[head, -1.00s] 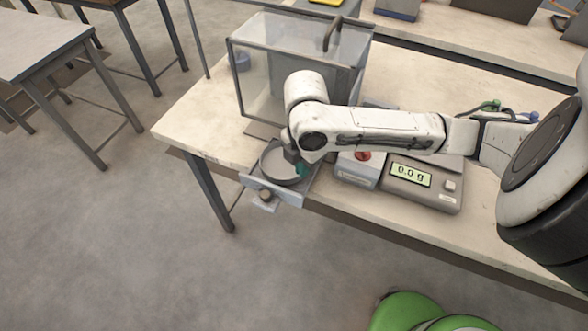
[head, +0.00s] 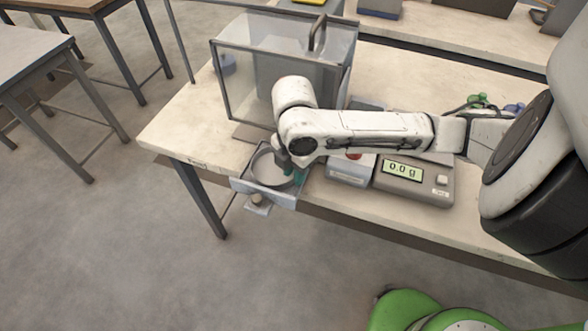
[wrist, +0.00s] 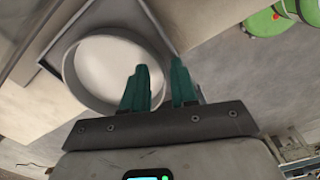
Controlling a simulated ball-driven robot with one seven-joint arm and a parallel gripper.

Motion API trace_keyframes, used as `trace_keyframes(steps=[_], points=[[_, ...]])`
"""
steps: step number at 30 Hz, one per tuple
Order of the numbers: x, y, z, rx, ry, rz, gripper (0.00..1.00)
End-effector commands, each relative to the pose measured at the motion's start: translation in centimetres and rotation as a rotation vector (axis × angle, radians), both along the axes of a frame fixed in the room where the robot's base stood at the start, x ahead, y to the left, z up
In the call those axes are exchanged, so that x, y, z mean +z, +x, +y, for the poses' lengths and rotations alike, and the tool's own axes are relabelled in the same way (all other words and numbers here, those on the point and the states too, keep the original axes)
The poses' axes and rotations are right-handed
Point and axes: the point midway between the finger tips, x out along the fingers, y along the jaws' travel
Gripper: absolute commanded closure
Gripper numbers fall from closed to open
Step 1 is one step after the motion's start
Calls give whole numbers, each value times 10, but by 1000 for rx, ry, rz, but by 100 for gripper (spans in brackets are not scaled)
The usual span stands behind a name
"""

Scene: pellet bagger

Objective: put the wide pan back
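My gripper (head: 290,172) points down at the pan's right side, and my wrist partly hides the pan in the head view. In the wrist view the pan (wrist: 105,70) looks empty and pale inside. The teal fingers of my gripper (wrist: 160,88) stand apart, one over the pan's inside and one outside, with its rim between them. I cannot tell whether they touch the rim.
A clear-walled box (head: 245,85) with a dark handle stands behind the drawer. A scale (head: 415,182) reading 0.0 g is to the right, beside a small box with a red button (head: 350,168). Open floor lies left and front.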

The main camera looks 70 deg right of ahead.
Motion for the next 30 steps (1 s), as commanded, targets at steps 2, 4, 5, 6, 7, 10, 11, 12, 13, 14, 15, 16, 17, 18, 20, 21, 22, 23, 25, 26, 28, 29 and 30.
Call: trace_keyframes(steps=[2, 4, 5, 6, 7, 10, 11, 12, 13, 14, 15, 16, 17, 18, 20, 21, 22, 23, 25, 26, 28, 29, 30], points=[[3, 0, 0, 0, 0, 0, 72], [8, 0, 0, 0, 0, -1, 72], [11, 0, 0, 0, 0, -1, 72], [18, 1, 0, 1, -2, -2, 72], [23, 1, 0, 1, -1, -3, 72], [43, 0, 0, 2, -2, -3, 72], [50, 1, -1, 1, -2, -3, 72], [59, 1, 0, 3, -3, -4, 72], [65, 0, 0, 4, -3, -2, 72], [71, 0, 0, 2, -3, -3, 72], [79, 0, 0, 2, -2, -3, 72], [85, 0, 0, 2, -2, -3, 72], [90, 0, 0, 2, -3, -2, 72], [97, 0, 0, 2, -3, -2, 72], [105, 0, 0, 2, -3, -2, 72], [110, 0, 0, 2, -1, -1, 72], [113, 0, 0, 1, -2, -2, 72], [115, 0, 0, 1, -1, -2, 72], [120, 0, 0, 0, -1, -2, 72], [121, 1, 1, 0, 0, -5, 72], [125, 9, 5, 1, 6, -27, 72], [128, 15, 8, 1, 10, -42, 72], [131, 25, 15, 0, 19, -73, 72]])
